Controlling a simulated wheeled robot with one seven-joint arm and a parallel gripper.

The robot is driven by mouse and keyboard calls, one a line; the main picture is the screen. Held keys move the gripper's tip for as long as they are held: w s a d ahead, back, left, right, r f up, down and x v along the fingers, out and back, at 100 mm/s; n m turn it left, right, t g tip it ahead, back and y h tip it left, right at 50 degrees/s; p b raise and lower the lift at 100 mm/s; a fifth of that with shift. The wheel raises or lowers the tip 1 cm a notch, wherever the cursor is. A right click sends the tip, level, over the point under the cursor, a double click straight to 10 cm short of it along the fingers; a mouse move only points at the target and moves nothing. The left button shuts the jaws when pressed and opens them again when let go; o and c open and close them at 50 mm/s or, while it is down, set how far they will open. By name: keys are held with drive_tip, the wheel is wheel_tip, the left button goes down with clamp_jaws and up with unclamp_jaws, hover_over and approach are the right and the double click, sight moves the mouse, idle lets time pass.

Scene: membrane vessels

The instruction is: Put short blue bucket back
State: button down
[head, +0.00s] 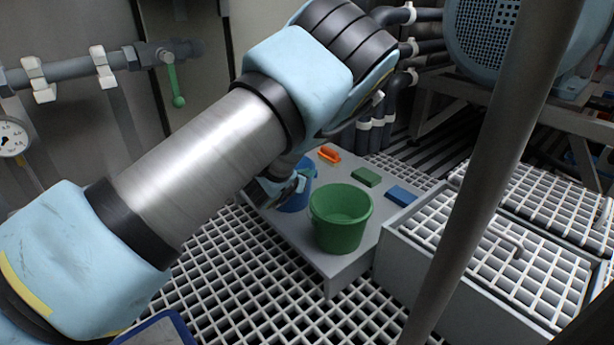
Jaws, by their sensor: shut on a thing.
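The short blue bucket (295,202) shows in the head view just left of the green bucket (341,218), over the left part of a low grey platform (335,264). My gripper (299,184) is shut on the blue bucket at its upper left side. My arm and gripper hide much of the blue bucket, and its base is partly behind the green bucket. I cannot tell whether it rests on the platform or hangs just above it. The green bucket stands upright on the platform.
An orange-handled item (329,154), a green block (367,177) and a blue block (401,195) lie on the platform. Grating-topped boxes (500,262) stand at the right. A grey pole (488,165) crosses the view. White floor grating (245,270) lies in front.

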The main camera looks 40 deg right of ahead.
drive_tip(key=c, duration=1)
unclamp_jaws()
drive_tip(key=shift+s+a+r, duration=0.1)
drive_tip(key=shift+a+r, duration=0.15)
drive_tip(key=p+v, duration=0.5)
drive_tip(key=v, duration=0.6)
drive_tip(key=shift+a, duration=0.2)
